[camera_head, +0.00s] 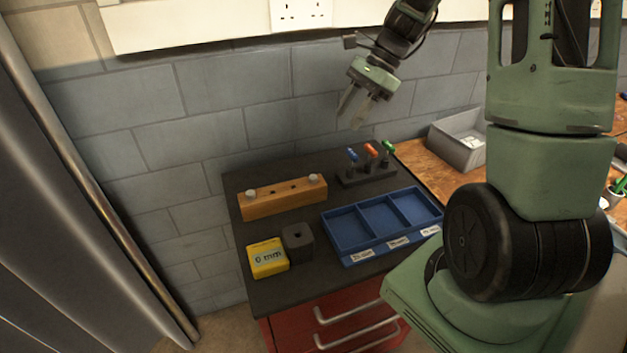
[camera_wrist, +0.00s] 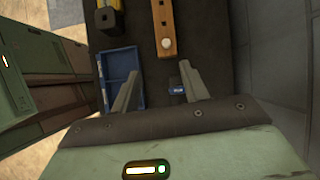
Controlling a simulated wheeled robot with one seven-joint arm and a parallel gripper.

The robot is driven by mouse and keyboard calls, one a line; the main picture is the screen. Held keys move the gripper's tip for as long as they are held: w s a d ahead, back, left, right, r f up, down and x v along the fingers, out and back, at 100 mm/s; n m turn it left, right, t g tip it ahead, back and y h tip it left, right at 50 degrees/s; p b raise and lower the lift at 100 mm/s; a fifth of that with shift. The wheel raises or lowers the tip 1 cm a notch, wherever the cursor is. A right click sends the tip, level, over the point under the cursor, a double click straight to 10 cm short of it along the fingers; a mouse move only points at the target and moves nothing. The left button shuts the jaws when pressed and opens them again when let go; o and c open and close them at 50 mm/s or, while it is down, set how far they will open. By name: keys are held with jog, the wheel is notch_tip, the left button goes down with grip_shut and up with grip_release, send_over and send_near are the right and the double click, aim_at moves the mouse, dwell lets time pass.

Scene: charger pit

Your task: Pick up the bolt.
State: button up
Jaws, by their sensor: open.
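An orange-brown wooden block (camera_head: 270,199) lies on the dark top of a red drawer cabinet, with dark holes in its upper face. A pale round-headed bolt (camera_head: 309,179) sits at its right end and another bolt (camera_head: 251,195) at its left end. In the wrist view the block (camera_wrist: 161,20) runs away from me, with one bolt (camera_wrist: 167,43) on its near end. My gripper (camera_head: 352,116) is open and empty, well above the cabinet near the wall. In the wrist view its fingers (camera_wrist: 158,68) point toward the block's near end.
A blue compartment tray (camera_head: 355,248), a yellow "0 mm" box (camera_head: 267,258) and a dark holed block (camera_head: 298,241) stand around the wooden block. A rack (camera_head: 366,176) holds several coloured-handled tools beneath my gripper. A grey bin (camera_head: 458,137) is at right. The wall closes the back.

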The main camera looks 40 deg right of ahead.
jog(key=d, duration=0.2)
send_near(314, 176)
jog(key=x, duration=0.2)
jog(key=shift+m, duration=0.4)
jog(key=shift+p+x, duration=0.3)
jog(key=shift+x, duration=2.7)
grip_shut()
